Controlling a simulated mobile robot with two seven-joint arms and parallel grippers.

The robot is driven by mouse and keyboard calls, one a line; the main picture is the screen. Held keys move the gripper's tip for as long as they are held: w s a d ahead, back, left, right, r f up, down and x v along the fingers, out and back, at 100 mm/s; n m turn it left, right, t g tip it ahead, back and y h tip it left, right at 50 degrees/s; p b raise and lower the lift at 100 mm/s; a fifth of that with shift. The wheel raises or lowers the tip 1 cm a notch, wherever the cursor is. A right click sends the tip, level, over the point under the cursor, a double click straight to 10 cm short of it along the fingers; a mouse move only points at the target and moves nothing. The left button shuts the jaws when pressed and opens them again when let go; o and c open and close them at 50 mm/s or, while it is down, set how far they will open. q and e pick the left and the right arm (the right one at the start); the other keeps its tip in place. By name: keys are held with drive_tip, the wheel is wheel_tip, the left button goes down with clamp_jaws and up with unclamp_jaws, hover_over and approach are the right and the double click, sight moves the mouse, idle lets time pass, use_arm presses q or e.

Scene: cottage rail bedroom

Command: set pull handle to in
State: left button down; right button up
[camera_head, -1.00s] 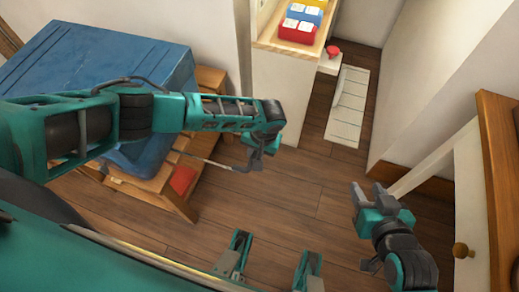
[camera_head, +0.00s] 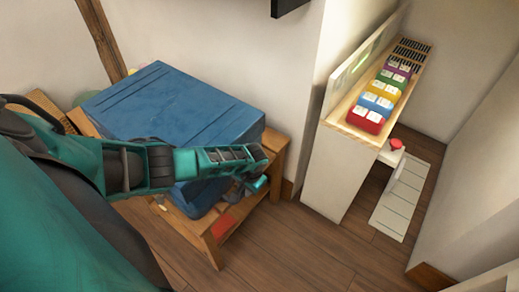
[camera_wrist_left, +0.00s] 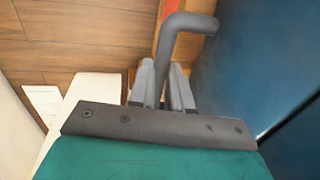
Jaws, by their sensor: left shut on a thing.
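A blue suitcase (camera_head: 175,105) lies on a low wooden rack, and its side also shows in the left wrist view (camera_wrist_left: 250,65). My left gripper (camera_head: 255,184) is at the suitcase's near right side. In the left wrist view its fingers (camera_wrist_left: 163,80) are shut on the grey bar of the pull handle (camera_wrist_left: 190,22), whose bent end sticks out past the fingertips. In the head view the handle is mostly hidden by my arm, so how far it stands out cannot be told exactly. My right gripper is not in view.
The wooden rack (camera_head: 275,150) has a red item (camera_head: 222,226) on its lower shelf. A white cabinet (camera_head: 340,172) with coloured boxes (camera_head: 370,112) stands to the right, beside a pale floor mat (camera_head: 402,208). Wooden floor (camera_head: 300,240) is clear between rack and cabinet.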

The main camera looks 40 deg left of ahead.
use_arm(q)
drive_tip(key=shift+a, duration=0.7)
drive_tip(key=c, duration=1.1)
unclamp_jaws()
drive_tip(key=shift+o, duration=0.2)
drive_tip(key=shift+d+r, duration=0.1)
drive_tip(key=shift+r+p, duration=0.35)
drive_tip(key=shift+r, duration=0.05)
wheel_tip(320, 180, up, 12)
drive_tip(key=d+p, duration=0.2)
drive_tip(key=p, duration=0.3)
drive_tip(key=shift+d+f, duration=0.15)
drive_tip(key=shift+d, duration=0.05)
